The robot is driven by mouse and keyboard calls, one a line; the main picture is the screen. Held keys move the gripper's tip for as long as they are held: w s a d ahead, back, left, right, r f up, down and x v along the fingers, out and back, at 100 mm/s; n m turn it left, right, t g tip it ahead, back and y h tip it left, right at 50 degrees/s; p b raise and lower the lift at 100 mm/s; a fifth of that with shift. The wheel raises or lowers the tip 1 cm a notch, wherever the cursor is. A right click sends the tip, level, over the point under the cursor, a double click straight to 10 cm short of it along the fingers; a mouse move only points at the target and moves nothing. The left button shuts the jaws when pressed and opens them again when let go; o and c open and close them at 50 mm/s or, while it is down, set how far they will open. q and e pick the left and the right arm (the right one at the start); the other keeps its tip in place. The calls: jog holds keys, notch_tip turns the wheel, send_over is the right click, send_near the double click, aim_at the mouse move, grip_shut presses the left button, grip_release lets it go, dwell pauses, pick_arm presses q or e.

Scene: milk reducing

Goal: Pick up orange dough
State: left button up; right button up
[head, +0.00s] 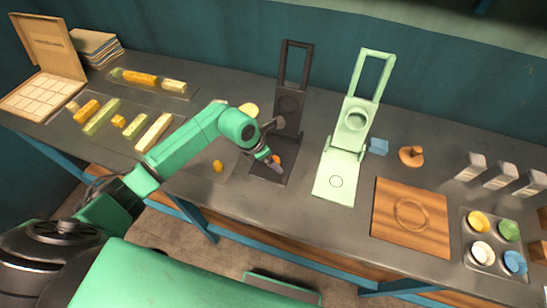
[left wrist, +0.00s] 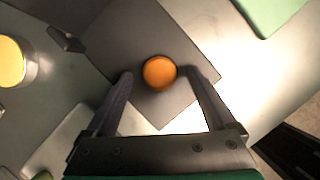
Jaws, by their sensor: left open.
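An orange dough ball (left wrist: 160,72) rests on the dark grey base plate of the black press (head: 288,103). In the head view the dough (head: 277,159) is partly covered by my left gripper (head: 270,160). In the left wrist view my left gripper (left wrist: 157,76) is open, with one fingertip on each side of the ball. My right gripper is not in view.
A light green press (head: 345,130) stands right of the black one. A small yellow-orange ball (head: 218,166) lies left of it. A wooden board (head: 411,217) and a tray of coloured cups (head: 497,230) are farther right. Dough strips (head: 101,117) lie at left.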

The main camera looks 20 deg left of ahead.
pick_arm(q)
jog(key=shift+a, duration=0.1)
jog(key=c, duration=1.3)
grip_shut()
jog(key=shift+r, duration=0.15)
